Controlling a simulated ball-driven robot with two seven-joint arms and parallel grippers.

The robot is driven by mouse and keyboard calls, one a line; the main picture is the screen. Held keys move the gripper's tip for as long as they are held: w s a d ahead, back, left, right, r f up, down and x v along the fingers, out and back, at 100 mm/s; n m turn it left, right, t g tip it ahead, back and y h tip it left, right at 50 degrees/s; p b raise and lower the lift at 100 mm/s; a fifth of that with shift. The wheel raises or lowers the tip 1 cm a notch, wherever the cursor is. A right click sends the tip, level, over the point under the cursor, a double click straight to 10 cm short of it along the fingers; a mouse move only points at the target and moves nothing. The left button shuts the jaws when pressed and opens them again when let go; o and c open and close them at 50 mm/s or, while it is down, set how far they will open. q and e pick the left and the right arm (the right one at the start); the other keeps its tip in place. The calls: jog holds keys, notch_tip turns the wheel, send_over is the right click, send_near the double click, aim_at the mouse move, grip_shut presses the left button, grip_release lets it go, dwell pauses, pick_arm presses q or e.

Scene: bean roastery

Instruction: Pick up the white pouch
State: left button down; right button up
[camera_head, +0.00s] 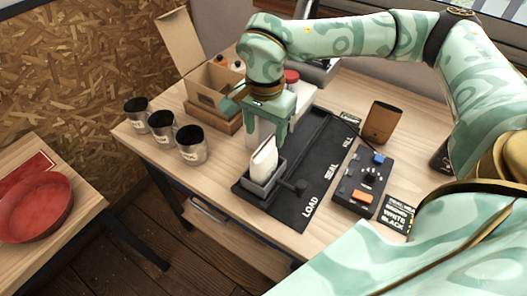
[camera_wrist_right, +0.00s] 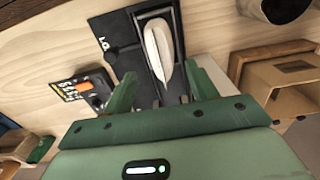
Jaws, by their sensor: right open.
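The white pouch (camera_head: 264,157) stands upright in a small dark tray (camera_head: 262,188) at the LOAD end of a black mat. It also shows in the right wrist view (camera_wrist_right: 158,48), between and beyond the fingers. My right gripper (camera_head: 268,140) is open just above and behind the pouch, its fingers pointing down. In the right wrist view the green fingers (camera_wrist_right: 160,92) are spread apart with nothing held between them. In the head view the gripper hides part of the area behind the pouch. My left gripper is not in view.
A brown pouch (camera_head: 382,122) and a control box (camera_head: 362,184) with coloured buttons are to the right. A red bowl (camera_head: 36,207) sits on another table.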

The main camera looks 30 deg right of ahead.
aim_at(264, 143)
notch_tip(264, 143, down, 5)
jog(key=shift+a+f+b, duration=0.1)
jog(key=shift+b, duration=0.45)
jog(key=c, duration=1.2)
grip_shut()
jog(key=shift+r, duration=0.25)
